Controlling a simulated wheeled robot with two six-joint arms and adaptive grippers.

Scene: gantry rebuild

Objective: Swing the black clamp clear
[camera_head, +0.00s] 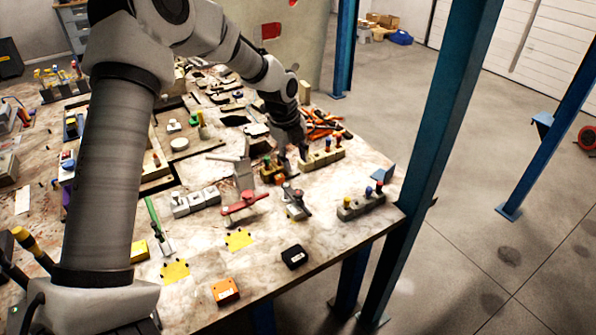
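A small dark-handled clamp (296,201), which looks like the black clamp, stands on the worktable near its right front part. A red-handled clamp (243,205) stands just left of it. My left gripper (301,152) points down over the table, beyond the dark clamp and apart from it in the picture. Its fingertips are close to a beige block with coloured knobs. They are small and dark, so I cannot tell whether they are open or shut. My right gripper is not in view.
The beige knob block (322,160) and a grey knob block (361,206) stand near the table's right edge. Orange-handled tools (322,122) lie behind the gripper. A black box (294,257) and an orange box (225,291) lie in front. A blue post (432,150) rises beside the table.

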